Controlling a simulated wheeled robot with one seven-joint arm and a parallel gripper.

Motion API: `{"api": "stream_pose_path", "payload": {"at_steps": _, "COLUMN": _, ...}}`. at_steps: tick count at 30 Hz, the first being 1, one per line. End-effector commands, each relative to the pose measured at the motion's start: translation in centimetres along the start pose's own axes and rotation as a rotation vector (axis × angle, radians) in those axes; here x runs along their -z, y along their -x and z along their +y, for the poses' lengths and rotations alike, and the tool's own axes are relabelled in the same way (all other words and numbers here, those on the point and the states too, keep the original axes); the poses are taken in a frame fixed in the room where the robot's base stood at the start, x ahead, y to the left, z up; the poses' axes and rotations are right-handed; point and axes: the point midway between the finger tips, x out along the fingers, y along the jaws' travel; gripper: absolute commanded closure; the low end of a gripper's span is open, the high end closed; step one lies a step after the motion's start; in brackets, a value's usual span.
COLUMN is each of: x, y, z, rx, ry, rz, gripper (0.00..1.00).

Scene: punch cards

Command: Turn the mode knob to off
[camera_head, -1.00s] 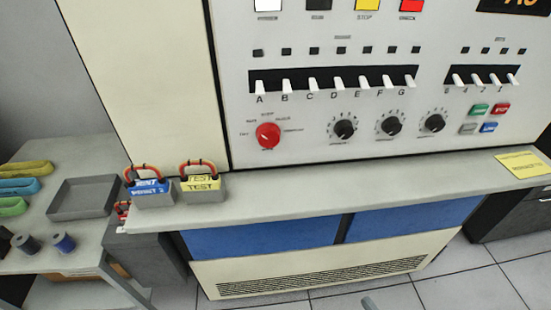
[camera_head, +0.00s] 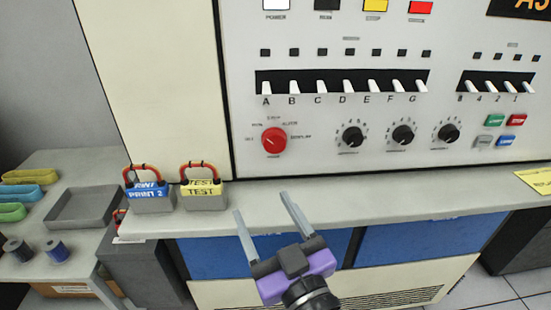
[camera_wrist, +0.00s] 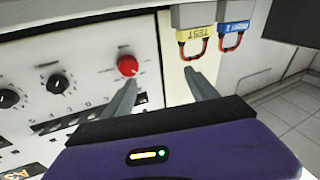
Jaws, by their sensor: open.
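The mode knob is the red round knob (camera_head: 274,141) at the lower left of the machine's white panel, with small labels around it. In the wrist view the two grey fingers of my gripper (camera_wrist: 165,82) are spread over the panel's edge. The pointer's exact setting is too small to read.
Two card trays with red handles, a blue PRINT 2 one (camera_head: 150,193) and a yellow TEST one (camera_head: 203,190), stand on the ledge (camera_head: 400,198) left of my gripper. Black knobs (camera_head: 353,137) and white lever switches (camera_head: 348,86) are to the right and above. A side table (camera_head: 90,160) is at left.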

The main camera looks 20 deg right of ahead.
Motion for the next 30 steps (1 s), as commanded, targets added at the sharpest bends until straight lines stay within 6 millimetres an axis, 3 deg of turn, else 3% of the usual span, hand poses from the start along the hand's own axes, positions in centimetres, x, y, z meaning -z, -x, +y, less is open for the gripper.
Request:
{"api": "stream_pose_path", "payload": {"at_steps": 3, "x": 1.6, "y": -3.1, "z": 0.6, "rx": -0.068, "ry": -0.005, "rz": -0.001, "gripper": 0.32}}
{"api": "stream_pose_path", "payload": {"at_steps": 8, "x": 2.9, "y": -5.6, "z": 2.6, "rx": -0.198, "ry": -0.041, "rz": -0.052, "gripper": 0.32}}
{"api": "stream_pose_path", "payload": {"at_steps": 17, "x": 1.8, "y": -6.1, "z": 5.2, "rx": -0.336, "ry": -0.103, "rz": -0.149, "gripper": 0.32}}
{"api": "stream_pose_path", "payload": {"at_steps": 30, "x": 0.8, "y": -11.7, "z": 7.1, "rx": -0.336, "ry": -0.102, "rz": -0.15, "gripper": 0.32}}
